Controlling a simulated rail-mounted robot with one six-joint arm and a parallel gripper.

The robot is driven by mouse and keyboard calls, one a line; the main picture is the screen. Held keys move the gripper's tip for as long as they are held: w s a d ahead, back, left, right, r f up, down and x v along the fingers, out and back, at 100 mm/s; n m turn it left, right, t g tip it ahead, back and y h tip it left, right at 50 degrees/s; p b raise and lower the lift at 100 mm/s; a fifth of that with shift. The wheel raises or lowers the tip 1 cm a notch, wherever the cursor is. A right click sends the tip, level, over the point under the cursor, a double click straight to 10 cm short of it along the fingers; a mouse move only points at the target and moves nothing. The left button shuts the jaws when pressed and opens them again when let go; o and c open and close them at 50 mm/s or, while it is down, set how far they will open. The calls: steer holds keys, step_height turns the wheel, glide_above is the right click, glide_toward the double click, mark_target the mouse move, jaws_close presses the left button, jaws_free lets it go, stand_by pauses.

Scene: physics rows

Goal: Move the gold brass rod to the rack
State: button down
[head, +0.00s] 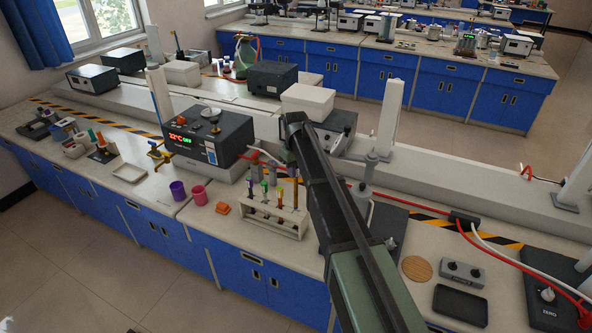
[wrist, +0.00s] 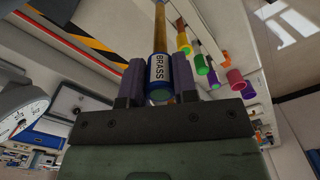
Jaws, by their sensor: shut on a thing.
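In the wrist view my gripper (wrist: 158,85) is shut on that sleeve, with a dark purple-grey finger on each side. The rod points away from my gripper toward the top of the picture. The white rack (head: 275,223) stands on the front bench in the head view, left of my arm, with several coloured-topped tubes or rods in it.
A purple cup (head: 178,190), a pink cup (head: 200,195) and an orange block (head: 221,209) stand left of the rack. A heater box with a red display (head: 208,137) is behind them. A cork disc (head: 417,268) and a black tray (head: 460,305) lie right of my arm.

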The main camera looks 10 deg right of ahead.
steer(key=shift+f, duration=0.1)
steer(key=shift+f+b, duration=1.45)
steer(key=shift+b, duration=0.05)
steer(key=shift+f+b, duration=1.45)
steer(key=shift+b, duration=0.05)
steer(key=shift+f, duration=0.15)
steer(key=shift+f+b, duration=1.35)
steer(key=shift+b, duration=0.15)
steer(key=shift+f, duration=0.15)
